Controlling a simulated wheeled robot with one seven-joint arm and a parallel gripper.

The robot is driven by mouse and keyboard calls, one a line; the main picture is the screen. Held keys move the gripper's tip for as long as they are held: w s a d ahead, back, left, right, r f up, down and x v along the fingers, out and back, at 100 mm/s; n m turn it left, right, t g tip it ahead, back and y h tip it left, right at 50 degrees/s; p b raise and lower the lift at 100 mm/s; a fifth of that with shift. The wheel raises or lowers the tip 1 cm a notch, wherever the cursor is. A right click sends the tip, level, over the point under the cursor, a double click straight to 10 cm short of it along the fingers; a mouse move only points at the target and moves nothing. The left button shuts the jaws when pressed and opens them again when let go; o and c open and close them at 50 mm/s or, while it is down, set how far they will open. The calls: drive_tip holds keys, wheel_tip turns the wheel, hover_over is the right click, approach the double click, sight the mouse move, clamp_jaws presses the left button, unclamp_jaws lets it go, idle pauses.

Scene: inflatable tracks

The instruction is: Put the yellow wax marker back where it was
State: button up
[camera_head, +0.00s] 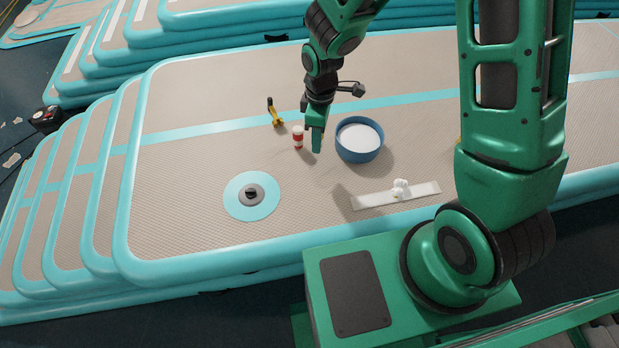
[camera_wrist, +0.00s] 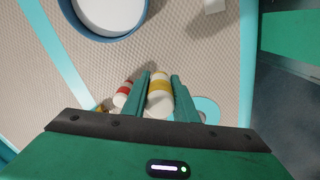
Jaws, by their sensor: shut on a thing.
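The yellow wax marker (camera_wrist: 159,88), white with a yellow band, is between the fingers of my gripper (camera_wrist: 160,97) in the wrist view. The gripper is shut on it. In the head view my gripper (camera_head: 317,138) points down over the mat, and its fingers hide the marker. I cannot tell the gap between the marker and the mat. A similar white marker with a red band (camera_head: 298,137) stands just left of my gripper. It also shows beside the left finger in the wrist view (camera_wrist: 123,92).
A blue round tub (camera_head: 361,155) with a white inside is right of my gripper. A white strip with a knob (camera_head: 368,201) lies nearer. A yellow-and-black tool (camera_head: 275,114) is behind left. A light-blue disc with a dark valve (camera_head: 236,200) is front left.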

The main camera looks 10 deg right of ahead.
drive_tip(key=s+a+n, duration=0.8)
drive_tip(key=s+n, duration=0.5)
hover_over(310, 179)
drive_tip(key=shift+n, duration=0.4)
wheel_tip(310, 179, down, 7)
drive_tip(key=shift+s+r, duration=0.1)
drive_tip(key=shift+r, duration=0.05)
drive_tip(key=shift+f, duration=1.95)
drive_tip(key=o, duration=1)
drive_tip(key=shift+f, duration=0.1)
drive_tip(key=shift+o, duration=0.2)
wheel_tip(310, 179, up, 12)
